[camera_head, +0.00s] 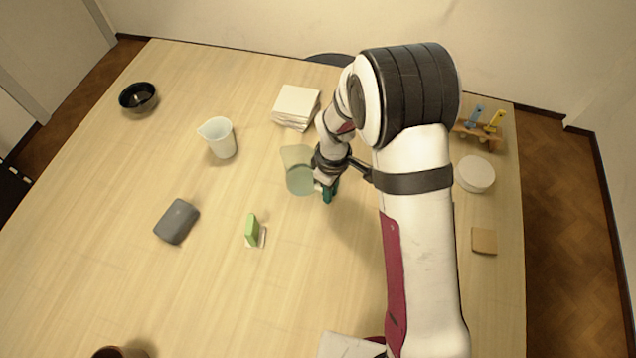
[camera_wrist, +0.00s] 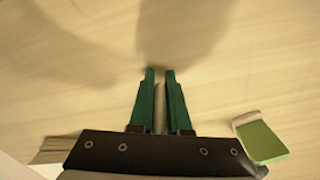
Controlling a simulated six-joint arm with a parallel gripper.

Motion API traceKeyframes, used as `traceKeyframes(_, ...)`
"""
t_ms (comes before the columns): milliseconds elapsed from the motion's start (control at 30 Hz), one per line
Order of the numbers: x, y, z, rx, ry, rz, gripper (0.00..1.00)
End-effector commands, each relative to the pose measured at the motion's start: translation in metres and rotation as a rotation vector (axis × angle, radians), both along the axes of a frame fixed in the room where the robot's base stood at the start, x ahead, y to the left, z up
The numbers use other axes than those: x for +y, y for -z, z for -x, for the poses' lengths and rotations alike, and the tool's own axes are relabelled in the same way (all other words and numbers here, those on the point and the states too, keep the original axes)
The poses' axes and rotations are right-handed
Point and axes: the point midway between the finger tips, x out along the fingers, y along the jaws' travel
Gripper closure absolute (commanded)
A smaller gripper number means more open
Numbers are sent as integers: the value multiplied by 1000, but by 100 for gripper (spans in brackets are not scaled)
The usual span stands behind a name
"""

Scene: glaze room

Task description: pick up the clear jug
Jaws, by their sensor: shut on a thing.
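The clear jug (camera_head: 299,178), see-through with a pale green tint, is near the middle of the table in the head view. My gripper (camera_head: 329,190) is at its right side, with teal fingers close against it. In the wrist view the fingers (camera_wrist: 160,75) are nearly together with a thin pale strip between them. I take this to be part of the jug, likely its handle, but its outline is not clear there. The arm hides part of the jug's right side. I cannot tell whether its base touches the table.
A white jug (camera_head: 219,139) and a stack of white tiles (camera_head: 295,107) stand nearby. A green block (camera_head: 252,229) and a grey object (camera_head: 177,222) lie in front. A white round piece (camera_head: 474,174) and a tool rack (camera_head: 478,134) are right of my arm.

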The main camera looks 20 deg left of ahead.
Motion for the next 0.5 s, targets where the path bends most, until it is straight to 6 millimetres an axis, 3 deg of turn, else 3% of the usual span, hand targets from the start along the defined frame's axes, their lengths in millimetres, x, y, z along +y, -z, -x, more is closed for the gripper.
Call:
traceKeyframes(233, 0, -13, 0, -1, 0, -1, 100)
traceKeyframes(500, -1, -43, 0, -3, 0, -1, 100)
